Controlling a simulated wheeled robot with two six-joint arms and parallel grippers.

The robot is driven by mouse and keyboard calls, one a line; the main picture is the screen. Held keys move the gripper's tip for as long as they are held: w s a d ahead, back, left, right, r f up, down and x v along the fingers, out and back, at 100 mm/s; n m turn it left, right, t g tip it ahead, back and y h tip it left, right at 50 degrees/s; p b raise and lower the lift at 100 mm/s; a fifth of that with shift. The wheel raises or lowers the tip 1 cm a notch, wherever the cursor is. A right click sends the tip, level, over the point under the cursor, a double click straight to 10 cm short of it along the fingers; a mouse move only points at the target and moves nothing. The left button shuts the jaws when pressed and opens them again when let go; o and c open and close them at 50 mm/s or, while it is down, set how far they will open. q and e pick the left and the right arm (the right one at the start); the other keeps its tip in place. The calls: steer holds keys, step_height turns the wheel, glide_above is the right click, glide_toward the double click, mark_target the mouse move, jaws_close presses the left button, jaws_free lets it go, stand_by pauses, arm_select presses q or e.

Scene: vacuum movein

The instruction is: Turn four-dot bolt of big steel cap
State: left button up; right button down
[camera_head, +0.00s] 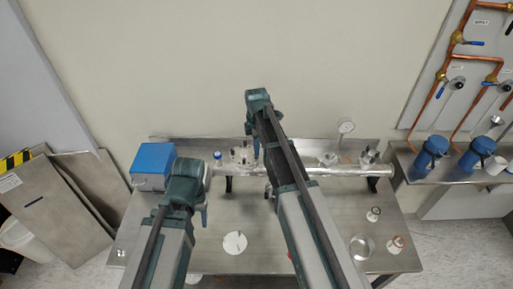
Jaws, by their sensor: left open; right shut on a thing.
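A long steel tube (335,171) lies level across the bench on dark supports, with metal fittings (240,156) standing on top near its left part. My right gripper (255,154) points down beside these fittings. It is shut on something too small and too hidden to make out. My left gripper (204,214) is open, low in front of the tube's left end, and my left arm hides part of that end. I cannot make out the big steel cap or the dots on any bolt.
A blue box (152,163) stands at the left of the steel bench (335,230). A round gauge (346,127) rises behind the tube. A white disc (235,242), a glass dish (361,246) and small fittings (373,214) lie in front. Copper pipes (470,60) run on the right wall panel.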

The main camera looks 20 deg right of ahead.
steer(key=m, duration=0.3)
steer(key=shift+m, duration=0.4)
steer(key=m, duration=0.4)
steer(key=shift+m, duration=0.3)
steer(key=m, duration=0.4)
steer(key=shift+m, duration=0.3)
steer(key=m, duration=1.2)
steer(key=shift+m, duration=0.3)
steer(key=m, duration=0.4)
steer(key=shift+m, duration=2.5)
